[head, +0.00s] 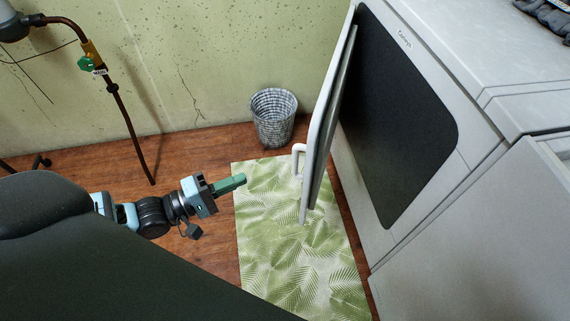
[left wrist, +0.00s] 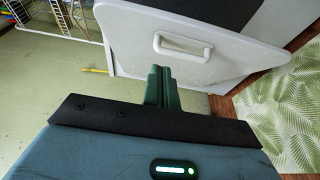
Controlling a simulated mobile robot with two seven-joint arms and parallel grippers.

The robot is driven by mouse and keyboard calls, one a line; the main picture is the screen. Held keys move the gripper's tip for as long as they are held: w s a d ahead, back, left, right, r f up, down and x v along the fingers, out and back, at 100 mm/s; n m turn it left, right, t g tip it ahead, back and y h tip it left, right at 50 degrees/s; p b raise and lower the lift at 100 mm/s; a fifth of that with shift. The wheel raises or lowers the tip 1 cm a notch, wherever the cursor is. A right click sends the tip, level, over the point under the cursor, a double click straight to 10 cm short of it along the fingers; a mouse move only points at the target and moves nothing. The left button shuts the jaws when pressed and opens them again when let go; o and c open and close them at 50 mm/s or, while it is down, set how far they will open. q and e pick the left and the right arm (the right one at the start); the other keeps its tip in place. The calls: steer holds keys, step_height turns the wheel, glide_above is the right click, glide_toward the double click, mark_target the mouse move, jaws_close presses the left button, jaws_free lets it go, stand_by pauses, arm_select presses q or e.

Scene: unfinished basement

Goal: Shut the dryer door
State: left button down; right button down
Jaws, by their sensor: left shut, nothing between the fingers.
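The dryer (head: 370,215) stands at the right of the head view, with a large dark panel on its front. Its white door (head: 322,115) stands open, swung out from the front and seen nearly edge-on. A white loop handle (head: 298,160) sticks out from the door's left side. In the left wrist view the door (left wrist: 125,40) fills the upper middle, with the handle (left wrist: 180,46) just beyond my fingertips. My left gripper (head: 243,179) is shut and empty, left of the handle with a gap between them. Its green fingers also show in the left wrist view (left wrist: 162,72). My right gripper is not in view.
A leaf-pattern mat (head: 290,250) lies on the wooden floor below the door. A grey wicker basket (head: 274,118) stands by the wall behind the door. A brown pipe with a green valve (head: 88,63) runs along the wall at left.

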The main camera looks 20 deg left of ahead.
arm_select(q)
steer(key=s+d+x, duration=0.1)
steer(key=d+x, duration=0.1)
steer(key=x, duration=1)
steer(key=shift+d, duration=0.45)
steer(key=shift+s, duration=0.15)
